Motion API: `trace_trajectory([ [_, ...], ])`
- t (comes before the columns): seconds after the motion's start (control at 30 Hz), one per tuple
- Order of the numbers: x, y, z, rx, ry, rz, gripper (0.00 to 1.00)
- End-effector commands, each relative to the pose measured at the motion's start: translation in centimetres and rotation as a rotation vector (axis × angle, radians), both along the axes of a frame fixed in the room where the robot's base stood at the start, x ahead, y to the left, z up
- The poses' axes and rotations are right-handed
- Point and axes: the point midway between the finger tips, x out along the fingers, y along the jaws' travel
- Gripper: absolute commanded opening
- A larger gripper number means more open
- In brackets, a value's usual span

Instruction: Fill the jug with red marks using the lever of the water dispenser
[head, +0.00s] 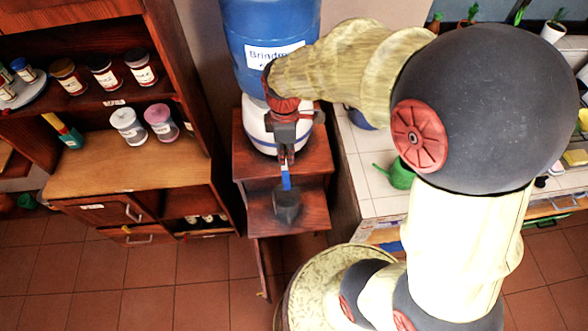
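The water dispenser is a large blue bottle (258,30) with a white label, set on a white base (257,133) on a dark wood stand. My gripper (286,158) points down in front of the white base. A narrow blue piece (286,180) shows just below its fingertips; I cannot tell whether it is the lever or whether the fingers touch it. A dark grey vessel (287,205) stands below it on the stand's lower step (314,217). No red marks can be made out on it. My gripper hides the dispenser's front.
A wooden shelf unit (130,180) with several jars stands on the left. A white tiled counter (372,172) with a green watering can (399,176) is on the right, partly behind my arm. The tiled floor (150,285) at lower left is clear.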

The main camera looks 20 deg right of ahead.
Motion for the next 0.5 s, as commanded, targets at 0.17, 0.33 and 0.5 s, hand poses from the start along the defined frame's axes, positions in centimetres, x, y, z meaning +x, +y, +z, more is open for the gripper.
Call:
trace_trajectory([
  [0.17, 0.00, 0.01, 0.04, 0.001, -0.001, 0.073, 0.00],
  [0.33, -0.01, 0.00, 0.05, 0.001, -0.001, 0.080, 0.00],
  [0.5, -0.02, 0.01, 0.00, 0.000, -0.001, 0.079, 0.00],
])
